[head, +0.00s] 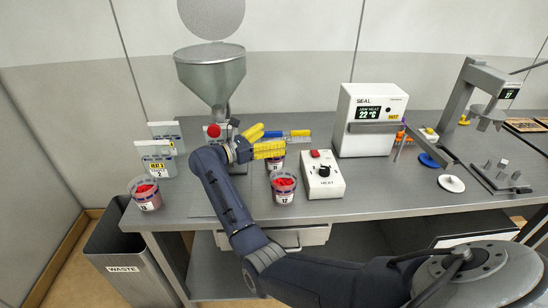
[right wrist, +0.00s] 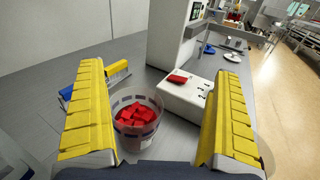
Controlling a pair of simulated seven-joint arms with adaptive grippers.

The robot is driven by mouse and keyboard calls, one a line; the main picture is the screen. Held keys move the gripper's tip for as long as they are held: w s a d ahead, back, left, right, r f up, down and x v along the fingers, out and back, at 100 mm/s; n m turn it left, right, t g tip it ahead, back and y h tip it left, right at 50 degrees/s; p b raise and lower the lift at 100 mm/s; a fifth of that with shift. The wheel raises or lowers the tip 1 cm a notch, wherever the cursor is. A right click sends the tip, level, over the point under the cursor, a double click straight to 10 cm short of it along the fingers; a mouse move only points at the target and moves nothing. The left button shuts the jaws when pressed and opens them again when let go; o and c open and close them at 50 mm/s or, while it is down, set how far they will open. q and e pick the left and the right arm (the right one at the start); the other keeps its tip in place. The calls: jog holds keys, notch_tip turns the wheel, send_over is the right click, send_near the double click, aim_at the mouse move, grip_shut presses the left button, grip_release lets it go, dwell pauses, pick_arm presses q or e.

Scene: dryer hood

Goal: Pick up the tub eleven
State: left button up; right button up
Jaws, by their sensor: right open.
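A clear tub (head: 277,163) with a label that seems to read 11 stands on the bench, partly hidden behind my right gripper. My right gripper (head: 272,139) is open, with its yellow fingers above and beside that tub. In the right wrist view, a clear tub of red pieces (right wrist: 137,121) shows between the open fingers of the gripper (right wrist: 160,75), nearer the left finger; its label cannot be read there. I see no contact with it. My left gripper is not in view.
Another tub of red pieces (head: 284,188) stands just in front, and one (head: 146,194) at the left edge. The white heat box (head: 322,176) is close on the right. A steel funnel (head: 210,75) stands behind. A blue and yellow tool (head: 290,133) lies at the back.

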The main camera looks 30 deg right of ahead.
aim_at(274, 157)
jog(key=a+f+y, duration=0.1)
jog(key=f, duration=0.1)
jog(key=w+a+f+y, duration=0.1)
jog(key=f, duration=0.1)
jog(key=w+a+f+y, duration=0.1)
jog(key=f, duration=0.1)
jog(key=shift+w+a+n+t+y, duration=0.1)
jog(key=shift+a+n+t+y, duration=0.2)
jog(key=shift+a+t+y, duration=0.1)
jog(key=shift+w+f, duration=0.1)
jog(key=shift+f, duration=0.1)
jog(key=shift+x, duration=3.55)
jog(key=c, duration=1.5)
jog(key=shift+o, duration=0.2)
jog(key=shift+r, duration=0.15)
